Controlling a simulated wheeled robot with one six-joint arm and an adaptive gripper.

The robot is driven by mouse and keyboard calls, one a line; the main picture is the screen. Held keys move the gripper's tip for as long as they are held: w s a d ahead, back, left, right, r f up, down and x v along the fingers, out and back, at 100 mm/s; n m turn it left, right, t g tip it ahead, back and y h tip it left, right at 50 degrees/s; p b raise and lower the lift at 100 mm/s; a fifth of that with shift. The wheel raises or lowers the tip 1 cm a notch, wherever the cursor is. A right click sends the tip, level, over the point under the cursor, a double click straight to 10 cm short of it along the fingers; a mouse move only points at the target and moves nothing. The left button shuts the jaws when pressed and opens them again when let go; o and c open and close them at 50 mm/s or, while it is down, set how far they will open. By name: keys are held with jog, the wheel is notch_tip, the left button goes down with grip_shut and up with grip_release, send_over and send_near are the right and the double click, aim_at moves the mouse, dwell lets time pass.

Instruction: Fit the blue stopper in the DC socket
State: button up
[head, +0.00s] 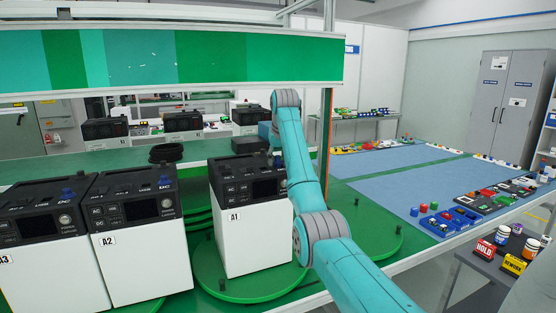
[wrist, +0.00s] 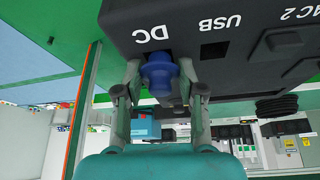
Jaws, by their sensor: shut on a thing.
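The blue stopper (wrist: 158,76) is between the fingers of my gripper (wrist: 160,88) in the wrist view, close to the DC label. Its far end meets or nearly meets the dark top panel (wrist: 225,28) of the unit. The stopper covers the DC socket, so I cannot tell how deep it sits. A dark square opening shows at the USB label. In the head view the unit marked A1 (head: 249,236) stands upright on the green turntable (head: 225,286). My arm reaches behind its right side; the gripper is hidden there.
Units A2 (head: 145,262) and A3 (head: 50,272) stand to the left, each with a blue stopper at its top. A blue mat (head: 400,185) with trays of small coloured parts lies to the right. A green overhead panel (head: 140,58) spans the upper left.

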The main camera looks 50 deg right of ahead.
dwell(0.3)
jog(key=o, duration=0.9)
jog(key=shift+r, duration=0.1)
notch_tip(320, 180, up, 10)
jog(key=shift+f, duration=0.1)
